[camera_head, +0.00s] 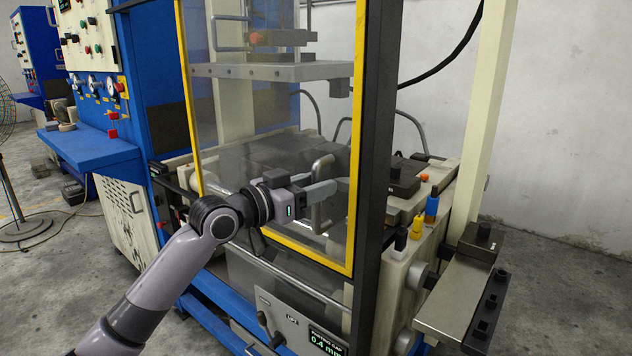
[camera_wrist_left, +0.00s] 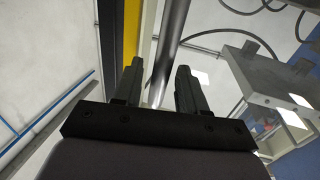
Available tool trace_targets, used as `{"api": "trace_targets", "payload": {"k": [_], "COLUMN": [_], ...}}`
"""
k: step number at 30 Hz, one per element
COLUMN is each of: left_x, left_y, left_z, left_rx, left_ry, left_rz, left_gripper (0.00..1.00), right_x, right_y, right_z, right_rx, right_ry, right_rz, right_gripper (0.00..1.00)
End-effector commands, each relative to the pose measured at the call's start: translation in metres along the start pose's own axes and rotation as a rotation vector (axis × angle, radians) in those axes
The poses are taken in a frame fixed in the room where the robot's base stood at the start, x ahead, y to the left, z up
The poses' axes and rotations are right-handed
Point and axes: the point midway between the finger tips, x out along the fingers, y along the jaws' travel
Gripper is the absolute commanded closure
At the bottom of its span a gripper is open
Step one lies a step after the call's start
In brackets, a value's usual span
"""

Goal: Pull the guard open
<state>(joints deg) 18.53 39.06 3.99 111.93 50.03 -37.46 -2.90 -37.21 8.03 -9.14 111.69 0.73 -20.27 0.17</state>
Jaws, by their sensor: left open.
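The guard is a clear panel in a yellow frame (camera_head: 187,95) at the front of the press. Its yellow edge also shows in the left wrist view (camera_wrist_left: 131,30). A grey bar handle (camera_head: 317,218) stands on the guard near its lower right. My left gripper (camera_head: 328,187) is at this handle, in front of the panel. In the left wrist view the handle bar (camera_wrist_left: 174,35) runs between the two open fingers of the gripper (camera_wrist_left: 158,85). I cannot tell whether either finger touches the bar. My right gripper is not in view.
A dark post (camera_head: 378,130) stands right of the guard. A blue cabinet with a shelf (camera_head: 92,150) is at the left. A metal side table (camera_head: 452,298) with black blocks is at the right. A control panel with a display (camera_head: 325,342) sits below the guard.

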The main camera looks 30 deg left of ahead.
Motion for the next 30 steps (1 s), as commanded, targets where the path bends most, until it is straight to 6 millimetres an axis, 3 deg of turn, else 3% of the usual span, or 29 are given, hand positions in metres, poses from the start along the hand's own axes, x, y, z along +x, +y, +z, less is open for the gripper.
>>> {"api": "trace_targets", "payload": {"k": [11,15,30], "left_x": [0.0050,0.0049,0.0031], "left_y": [0.0003,0.0003,-0.0089], "left_z": [0.0003,0.0003,0.0011], "left_rx": [0.001,0.001,0.004], "left_ry": [0.000,0.000,-0.002], "left_rz": [0.000,0.000,-0.003], "left_gripper": [0.59,1.00,1.00], "right_x": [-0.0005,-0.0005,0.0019], "right_y": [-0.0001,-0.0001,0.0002], "right_z": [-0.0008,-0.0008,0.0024], "right_rx": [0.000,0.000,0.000], "right_ry": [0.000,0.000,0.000], "right_rz": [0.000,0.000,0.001], "right_gripper": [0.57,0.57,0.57]}}
